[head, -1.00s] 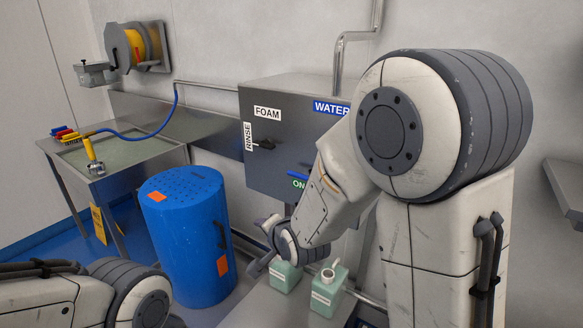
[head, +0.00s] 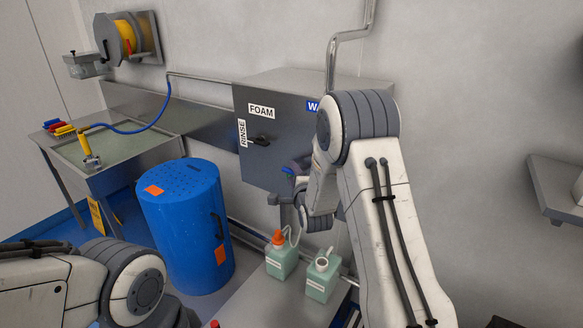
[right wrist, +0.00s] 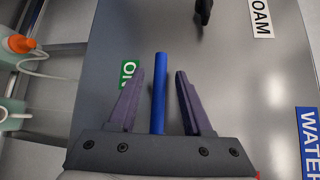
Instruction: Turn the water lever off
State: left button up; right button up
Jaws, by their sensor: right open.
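The grey control box (head: 285,110) on the wall carries a blue water lever (head: 288,171) at its front. In the right wrist view the blue lever (right wrist: 159,95) lies between the two fingers of my right gripper (right wrist: 160,72), with a visible gap on each side. The right gripper is open. A green ON label (right wrist: 128,72) is beside the left finger, and a WATER label (right wrist: 310,140) is at the right edge. In the head view my arm hides most of the WATER label and much of the box's right side. My left gripper is out of view.
A black lever (head: 260,141) sits by the FOAM and RINSE labels. Below stand a bottle with an orange cap (head: 281,258) and an open bottle (head: 322,280). A blue barrel (head: 185,230) and a metal sink table (head: 115,150) are to the left. A shelf (head: 555,185) is at right.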

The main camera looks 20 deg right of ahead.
jog(key=shift+w+f, duration=0.1)
jog(key=shift+w, duration=0.75)
grip_shut()
jog(key=shift+f, duration=0.1)
dwell(0.8)
